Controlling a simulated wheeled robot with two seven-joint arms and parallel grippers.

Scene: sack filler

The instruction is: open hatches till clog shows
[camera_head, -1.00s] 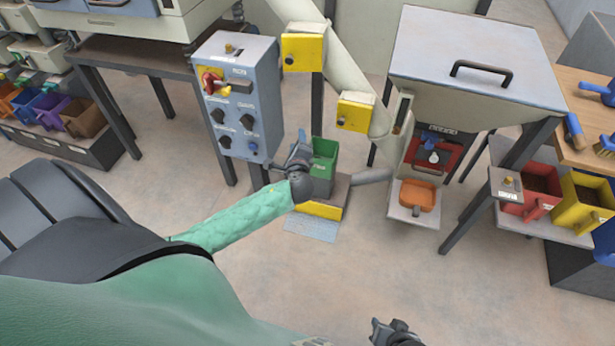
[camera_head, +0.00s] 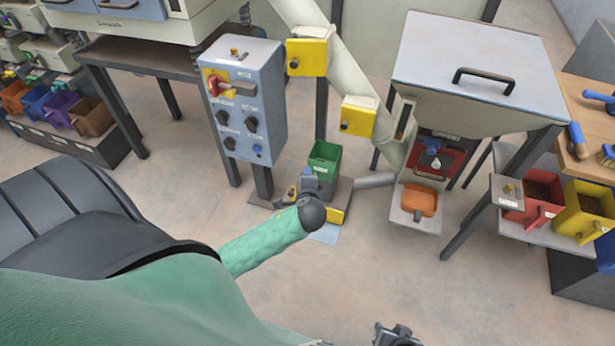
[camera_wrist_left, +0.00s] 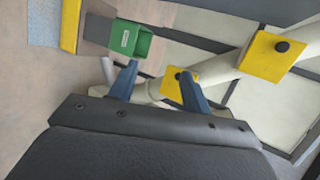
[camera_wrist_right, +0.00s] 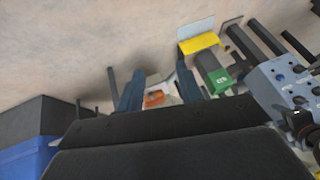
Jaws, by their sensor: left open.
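Two yellow hatches sit on the pale slanted pipe, an upper one (camera_head: 308,57) and a lower one (camera_head: 358,116). Both look closed, with a dark knob each. They also show in the left wrist view, upper (camera_wrist_left: 277,57) and lower (camera_wrist_left: 174,84). No clog is visible. My left gripper (camera_wrist_left: 158,72) is open and empty, its fingers pointing towards the lower hatch and pipe; I cannot tell the gap. In the head view its wrist is in front of the green bin's base. My right gripper (camera_head: 394,335) is open and empty at the bottom edge, far from the hatches.
A green bin (camera_head: 324,160) stands on a yellow-edged base below the pipe. A blue-grey control panel (camera_head: 243,110) stands left of it. The hopper (camera_head: 480,60) on the right has a red-framed opening and an orange scoop (camera_head: 418,201) below. The floor in front is clear.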

